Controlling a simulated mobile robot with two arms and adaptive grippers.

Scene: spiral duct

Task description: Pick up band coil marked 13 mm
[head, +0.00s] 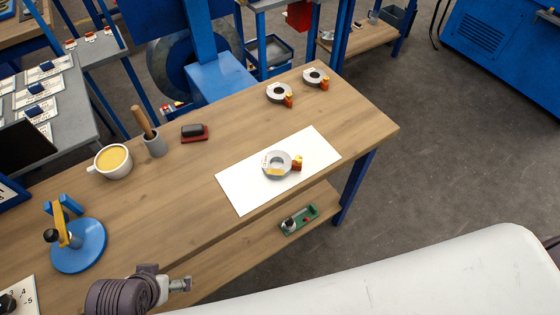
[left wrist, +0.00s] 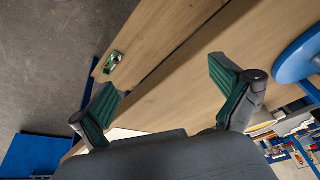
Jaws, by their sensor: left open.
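Three grey band coils with red and yellow tags show in the head view. One coil (head: 271,161) lies on a white sheet (head: 238,196) on the wooden bench. Two more, a left coil (head: 279,92) and a right coil (head: 316,77), lie near the bench's far edge. Their markings are too small to read, so I cannot tell which is 13 mm. My left gripper (left wrist: 166,100) is open and empty in the left wrist view, with green-padded fingers spread over the bench edge. No coil shows between them. My right gripper is not in view.
The bench (head: 190,215) also holds a yellow-filled cup (head: 112,160), a grey holder with a wooden handle (head: 154,145), a dark block on a red base (head: 194,132) and a blue round stand (head: 80,250). A green device (head: 298,220) lies on the lower shelf.

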